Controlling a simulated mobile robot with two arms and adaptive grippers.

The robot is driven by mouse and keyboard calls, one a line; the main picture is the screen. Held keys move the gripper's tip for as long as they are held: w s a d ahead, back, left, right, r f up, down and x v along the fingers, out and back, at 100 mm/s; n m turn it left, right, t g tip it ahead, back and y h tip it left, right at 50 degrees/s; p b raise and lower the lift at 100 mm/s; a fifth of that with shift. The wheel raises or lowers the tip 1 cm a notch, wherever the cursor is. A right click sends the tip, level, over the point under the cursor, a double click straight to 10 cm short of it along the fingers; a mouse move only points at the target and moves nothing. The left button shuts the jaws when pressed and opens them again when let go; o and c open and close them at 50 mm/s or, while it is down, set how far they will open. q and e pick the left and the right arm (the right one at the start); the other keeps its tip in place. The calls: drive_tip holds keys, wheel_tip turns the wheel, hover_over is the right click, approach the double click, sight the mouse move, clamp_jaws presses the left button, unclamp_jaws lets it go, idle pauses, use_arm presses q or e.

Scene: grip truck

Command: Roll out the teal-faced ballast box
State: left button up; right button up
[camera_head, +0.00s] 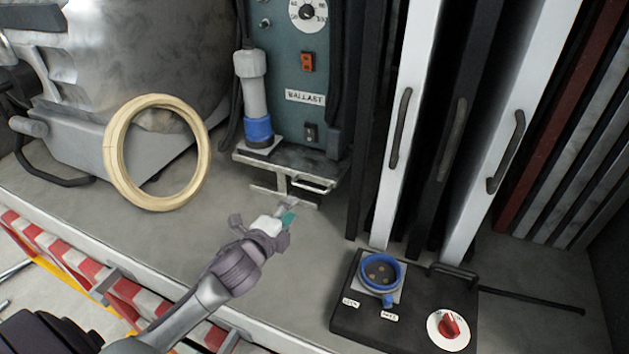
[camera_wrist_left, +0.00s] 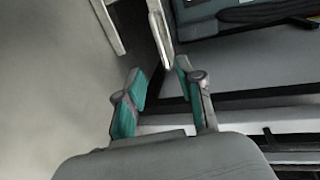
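The teal-faced ballast box (camera_head: 283,70) stands upright at the back, with a dial, a red switch and a "BALLAST" label on its face. It sits on a low grey tray (camera_head: 290,162) with a metal pull handle (camera_head: 313,186) at its front. My left gripper (camera_head: 287,212) is just in front of and below this handle, apart from the box. In the left wrist view its teal-padded fingers (camera_wrist_left: 160,72) are open with nothing clamped between them. A pale metal bar (camera_wrist_left: 160,30) lies just beyond the fingertips. My right gripper is not in view.
A blue-capped plug (camera_head: 257,130) stands left of the box's face. A cream ring (camera_head: 112,160) leans at left. White panels with handles (camera_head: 401,125) stand at right. A black socket box (camera_head: 405,325) with a red knob is at front right. Grey floor between is clear.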

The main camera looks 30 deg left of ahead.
sight(309, 189)
use_arm(q)
drive_tip(key=p+x, duration=0.1)
drive_tip(key=x, duration=0.7)
drive_tip(key=shift+w, duration=0.1)
drive_tip(key=x, duration=0.3)
drive_tip(key=shift+w+p, duration=0.15)
drive_tip(key=shift+p, duration=0.2)
drive_tip(key=shift+w, duration=0.25)
drive_tip(key=shift+w+f, duration=0.1)
drive_tip(key=shift+w, duration=0.1)
clamp_jaws()
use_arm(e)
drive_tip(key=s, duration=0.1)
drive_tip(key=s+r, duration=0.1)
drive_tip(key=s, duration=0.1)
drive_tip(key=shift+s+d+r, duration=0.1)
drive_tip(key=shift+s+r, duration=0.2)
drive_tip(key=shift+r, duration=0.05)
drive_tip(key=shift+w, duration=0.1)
